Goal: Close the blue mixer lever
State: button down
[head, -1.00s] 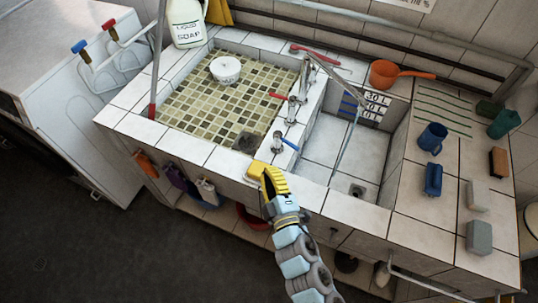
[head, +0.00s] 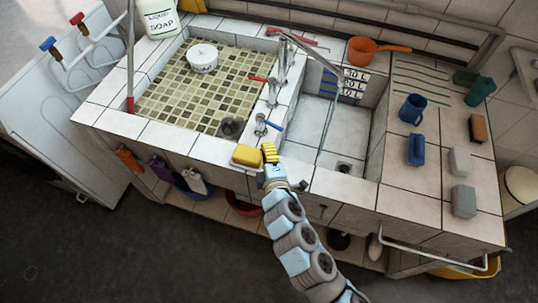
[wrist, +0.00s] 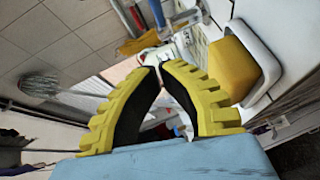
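The blue mixer lever (head: 273,126) sticks out to the right from its chrome valve (head: 261,123) on the tiled ledge between the two basins. My gripper (head: 269,150) has yellow fingers and is just in front of the lever, nearer the sink's front edge, with a small gap between them. In the wrist view the fingertips (wrist: 160,65) meet or nearly meet, with nothing visible held between them. Blue patches show beyond the fingertips there, but I cannot tell which is the lever.
A yellow sponge (head: 247,155) in a white dish lies close left of my gripper. The red lever (head: 259,79) and the chrome spout (head: 318,55) stand farther back. A thin stream (head: 322,130) falls into the right basin. A blue mug (head: 411,109) stands at the right.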

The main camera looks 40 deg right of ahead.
aim_at(276, 128)
jog(key=p+x, duration=0.1)
jog(key=x, duration=0.4)
jog(key=shift+d+r, duration=0.1)
jog(key=shift+d, duration=0.05)
jog(key=shift+d+f+p, duration=0.3)
jog(key=shift+d+p, duration=0.05)
jog(key=shift+d, duration=0.55)
jog(key=shift+w+d+f, duration=0.1)
jog(key=shift+d, duration=0.3)
jog(key=shift+w+d+f, duration=0.1)
jog(key=shift+w+d, duration=0.05)
jog(key=shift+d, duration=0.25)
jog(key=shift+p, duration=0.8)
jog(key=shift+d+n+t+y+p, duration=0.4)
jog(key=shift+n+y+p, duration=0.1)
jog(key=shift+y+p, duration=0.1)
jog(key=shift+d+f+b, duration=0.1)
jog(key=shift+d+b, duration=0.25)
jog(key=shift+b, duration=0.15)
jog(key=shift+d, duration=0.3)
jog(key=shift+s+a, duration=0.1)
